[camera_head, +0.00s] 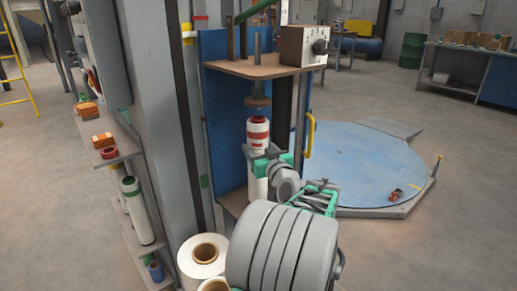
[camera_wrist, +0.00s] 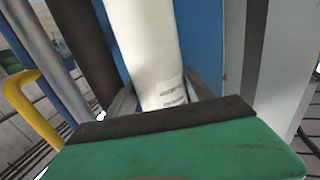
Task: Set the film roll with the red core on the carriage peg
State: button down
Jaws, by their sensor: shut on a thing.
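The white film roll with red at its upper end (camera_head: 257,134) stands upright in front of the blue machine panel. My gripper (camera_head: 260,156) is shut around its middle. In the wrist view the white roll (camera_wrist: 146,45) runs up from between the fingers (camera_wrist: 152,110), with small printing on its side. Above the roll in the head view, a brown disc (camera_head: 257,101) hangs under the upper plate, with a small gap between. A lower brown plate (camera_head: 234,201) is at the roll's foot. My arm hides the roll's lower end, and I cannot make out a peg there.
A yellow handle (camera_head: 310,138) is right of the roll. At left, a narrow shelf (camera_head: 121,150) holds orange boxes and a red ring; a white roll with a green end (camera_head: 136,207) stands below. Large film rolls (camera_head: 203,252) stand low in front. A round blue turntable (camera_head: 375,168) lies behind right.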

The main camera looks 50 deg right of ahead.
jog(key=shift+f+b, duration=1.1)
jog(key=shift+b, duration=0.15)
jog(key=c, duration=0.6)
grip_release()
jog(key=shift+c, duration=0.2)
jog(key=o, duration=0.3)
jog(key=shift+o, duration=0.2)
jog(key=v, duration=0.7)
jog(key=shift+s+a+p, duration=0.2)
jog(key=shift+s+p, duration=0.15)
jog(key=shift+p, duration=0.05)
